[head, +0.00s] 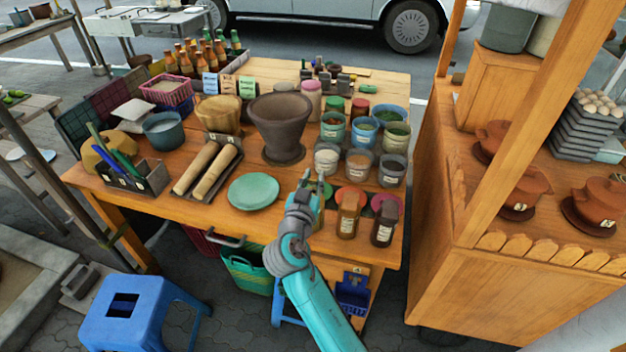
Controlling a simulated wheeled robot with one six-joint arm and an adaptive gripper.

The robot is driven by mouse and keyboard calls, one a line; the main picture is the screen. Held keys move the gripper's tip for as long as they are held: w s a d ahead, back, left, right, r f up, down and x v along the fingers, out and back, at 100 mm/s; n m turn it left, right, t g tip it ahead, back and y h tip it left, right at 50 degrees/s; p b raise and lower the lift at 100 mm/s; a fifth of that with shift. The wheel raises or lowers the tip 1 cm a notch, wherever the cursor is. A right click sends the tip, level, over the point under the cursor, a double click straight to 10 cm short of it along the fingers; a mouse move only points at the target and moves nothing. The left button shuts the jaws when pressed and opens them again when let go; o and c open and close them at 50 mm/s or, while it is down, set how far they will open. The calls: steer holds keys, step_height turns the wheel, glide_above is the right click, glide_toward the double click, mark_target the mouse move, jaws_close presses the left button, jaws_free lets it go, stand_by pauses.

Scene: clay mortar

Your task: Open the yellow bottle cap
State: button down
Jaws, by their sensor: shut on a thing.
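My gripper (314,181) is over the front edge of the wooden table, right of the green plate. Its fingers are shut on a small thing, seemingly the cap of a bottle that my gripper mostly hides. A sliver of that bottle (320,213) shows just right of my gripper. I cannot make out a yellow cap or its colour. Two more labelled bottles stand to the right, a brown one (348,216) and a dark one (384,224), both upright.
The wooden table (232,218) holds a green plate (253,191), a dark mortar (281,122), two pestles in a tray (239,146), and several spice jars (392,168) behind the bottles. A wooden cart (432,235) stands close on the right. A blue stool (135,308) is at lower left.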

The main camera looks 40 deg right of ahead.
steer(key=shift+f, duration=0.15)
steer(key=g+y, duration=0.1)
steer(key=w+d+r+g+y, duration=0.1)
steer(key=g+y, duration=0.1)
steer(key=shift+w+d, duration=0.15)
steer(key=shift+d, duration=0.1)
steer(key=shift+w+d+g+y, duration=0.3)
steer(key=shift+g+y, duration=0.15)
steer(key=shift+y, duration=0.15)
steer(key=shift+w+d+g+y, duration=0.15)
steer(key=shift+d+g+y, duration=0.1)
steer(key=shift+g+y, duration=0.3)
steer(key=shift+w+d+f+g+y, duration=0.25)
steer(key=shift+g+y, duration=0.15)
steer(key=shift+y, duration=0.35)
steer(key=c, duration=1)
jaws_free()
steer(key=shift+o, duration=0.2)
steer(key=shift+r, duration=0.1)
